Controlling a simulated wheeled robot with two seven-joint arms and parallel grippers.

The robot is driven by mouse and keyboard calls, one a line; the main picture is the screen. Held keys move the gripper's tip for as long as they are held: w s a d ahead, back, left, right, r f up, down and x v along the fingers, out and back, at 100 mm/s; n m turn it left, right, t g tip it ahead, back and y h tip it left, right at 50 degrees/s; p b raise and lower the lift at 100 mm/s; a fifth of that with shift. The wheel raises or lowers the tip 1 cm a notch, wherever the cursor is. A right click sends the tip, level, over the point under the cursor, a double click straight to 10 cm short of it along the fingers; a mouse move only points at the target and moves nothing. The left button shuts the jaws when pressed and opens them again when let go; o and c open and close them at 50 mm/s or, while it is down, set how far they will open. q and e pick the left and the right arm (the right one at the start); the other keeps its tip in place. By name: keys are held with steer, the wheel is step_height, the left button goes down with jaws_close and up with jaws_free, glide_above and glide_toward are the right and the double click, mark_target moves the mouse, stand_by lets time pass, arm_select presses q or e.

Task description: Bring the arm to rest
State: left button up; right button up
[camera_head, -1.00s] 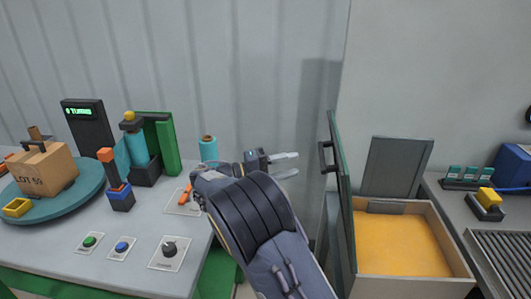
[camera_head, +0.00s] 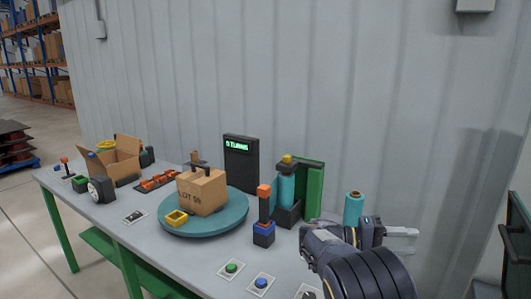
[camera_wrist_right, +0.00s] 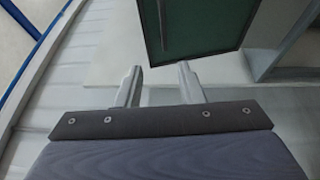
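My right arm comes in at the lower right of the head view, and its gripper (camera_head: 401,240) is beside the right end of the table, pointing right. In the right wrist view the two fingers of this gripper (camera_wrist_right: 159,84) stand apart with nothing between them, so it is open and empty. A dark green door panel (camera_wrist_right: 187,22) shows beyond the fingertips in that view. My left gripper does not show in any view.
A grey table (camera_head: 190,268) holds a turntable (camera_head: 207,242) with a cardboard box (camera_head: 203,190), a dark display (camera_head: 240,162), a teal roll (camera_head: 354,208), and a green button (camera_head: 231,268). An open box (camera_head: 117,165) stands far left. The door edge (camera_head: 519,240) is at the right.

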steer(key=s+d+f+y, duration=0.2)
steer(key=s+f+y, duration=0.3)
steer(key=s+y, duration=0.25)
steer(key=s+d+f+y, duration=0.3)
steer(key=s+f+y, duration=0.3)
steer(key=s, duration=0.2)
steer(key=s+a+t+y, duration=0.8)
steer(key=s+a, duration=0.5)
steer(key=a, duration=0.3)
steer(key=shift+s+r+t+y, duration=0.2)
steer(key=shift+r+t+y, duration=0.15)
steer(key=shift+y, duration=0.1)
